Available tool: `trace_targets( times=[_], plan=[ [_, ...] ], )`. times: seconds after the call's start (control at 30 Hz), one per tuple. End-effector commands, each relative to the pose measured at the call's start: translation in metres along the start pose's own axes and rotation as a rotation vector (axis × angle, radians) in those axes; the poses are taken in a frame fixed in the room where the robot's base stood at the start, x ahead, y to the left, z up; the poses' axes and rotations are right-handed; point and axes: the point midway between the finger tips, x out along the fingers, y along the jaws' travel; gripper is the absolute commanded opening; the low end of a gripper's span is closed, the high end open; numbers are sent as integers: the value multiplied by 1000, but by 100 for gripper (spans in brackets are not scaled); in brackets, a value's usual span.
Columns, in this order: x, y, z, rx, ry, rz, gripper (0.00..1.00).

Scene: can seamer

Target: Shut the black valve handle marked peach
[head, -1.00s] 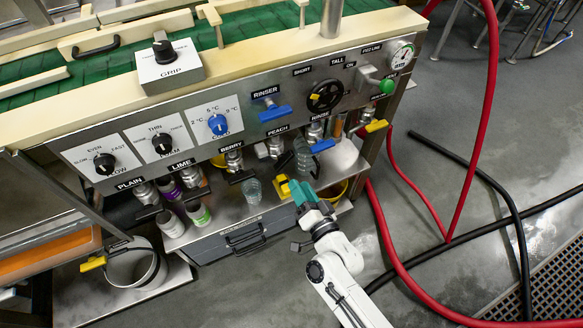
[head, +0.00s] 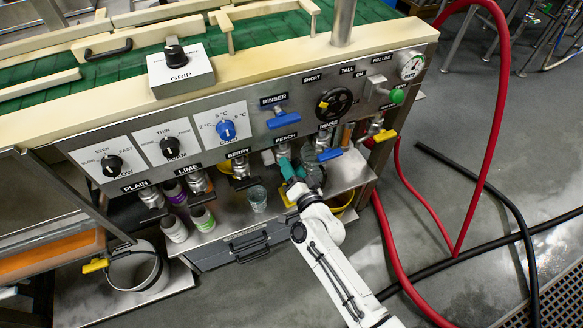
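The peach valve (head: 283,150) hangs under the panel's front edge, below the label PEACH (head: 286,137). Its metal body shows in the head view, but I cannot make out its black handle, which seems hidden by my gripper. My gripper (head: 290,168), with teal fingers, reaches up from below right to just under this valve. Whether the fingers touch the handle, and how far apart they are, I cannot tell.
The berry valve with its black handle (head: 243,183) is to the left, and a blue handle (head: 329,154) to the right. A clear cup (head: 257,198) stands on the steel shelf below. A yellow piece (head: 286,194) is close beside my gripper. Red hoses (head: 390,255) run at right.

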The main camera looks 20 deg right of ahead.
Motion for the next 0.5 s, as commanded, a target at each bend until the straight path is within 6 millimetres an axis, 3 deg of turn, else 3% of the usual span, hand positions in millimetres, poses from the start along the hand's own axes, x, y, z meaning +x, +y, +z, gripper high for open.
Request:
trace_targets(
  times=[0.17, 0.5],
  plan=[
    [0, 0, 0, 0, 0, 0, 39],
    [0, 0, 0, 0, 0, 0, 7]
  ],
)
